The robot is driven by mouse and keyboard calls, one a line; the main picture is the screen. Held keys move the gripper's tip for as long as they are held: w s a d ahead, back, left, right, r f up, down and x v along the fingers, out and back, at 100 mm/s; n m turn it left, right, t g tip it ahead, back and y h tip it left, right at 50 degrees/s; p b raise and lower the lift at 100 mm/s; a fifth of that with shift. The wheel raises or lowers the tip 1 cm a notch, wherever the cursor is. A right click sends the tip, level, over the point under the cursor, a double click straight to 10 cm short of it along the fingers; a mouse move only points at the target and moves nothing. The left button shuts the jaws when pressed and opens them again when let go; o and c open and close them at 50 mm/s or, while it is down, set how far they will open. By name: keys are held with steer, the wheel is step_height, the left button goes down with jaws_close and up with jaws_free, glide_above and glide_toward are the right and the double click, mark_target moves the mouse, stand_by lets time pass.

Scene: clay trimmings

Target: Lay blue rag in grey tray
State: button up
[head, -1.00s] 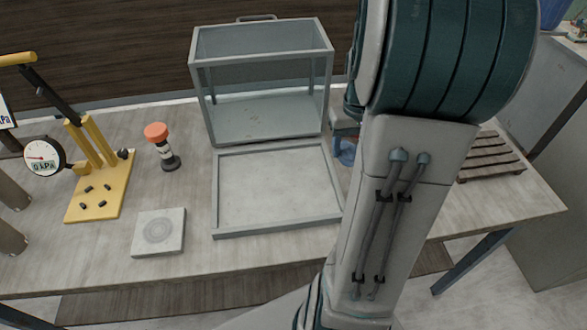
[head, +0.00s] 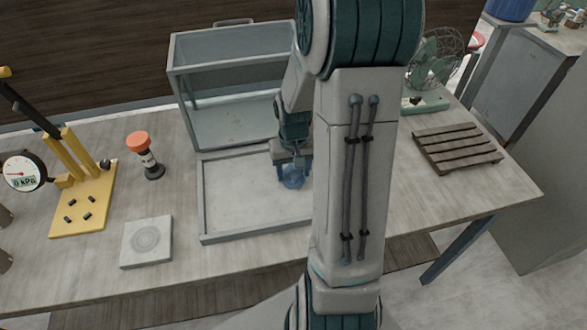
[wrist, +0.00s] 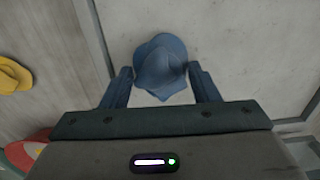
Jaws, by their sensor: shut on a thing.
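A crumpled blue rag (head: 292,180) hangs from my gripper (head: 293,160) in the head view, over the right part of the flat grey tray (head: 255,233). In the wrist view the rag (wrist: 163,65) sits bunched between the two fingers of my gripper (wrist: 161,74), which is shut on it. The pale tray floor (wrist: 240,50) lies below it there. The gap between rag and floor is hard to judge. My arm hides the tray's right edge in the head view.
A glass-walled case (head: 235,120) stands right behind the tray. An orange-topped tool (head: 145,153), a grey square block (head: 147,241) and a yellow press (head: 85,200) stand to the left. A wooden slatted rack (head: 457,148) and a fan (head: 432,65) are to the right.

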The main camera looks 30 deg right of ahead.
mark_target(294, 172)
steer(key=shift+f, duration=0.2)
steer(key=o, duration=0.9)
steer(key=shift+r, duration=0.1)
step_height(294, 172, up, 11)
steer(key=s+a+r+n+t, duration=0.1)
steer(key=s+a+r, duration=0.1)
steer(key=s+a, duration=0.2)
steer(key=s+a+r+n+t, duration=0.1)
steer(key=s+a+r, duration=0.1)
steer(key=s+a, duration=0.2)
steer(key=s+a+r+n+t, duration=0.1)
steer(key=s+a, duration=0.3)
steer(key=shift+s+a+r, duration=0.2)
steer(key=shift+a+r, duration=0.05)
steer(key=shift+r, duration=0.15)
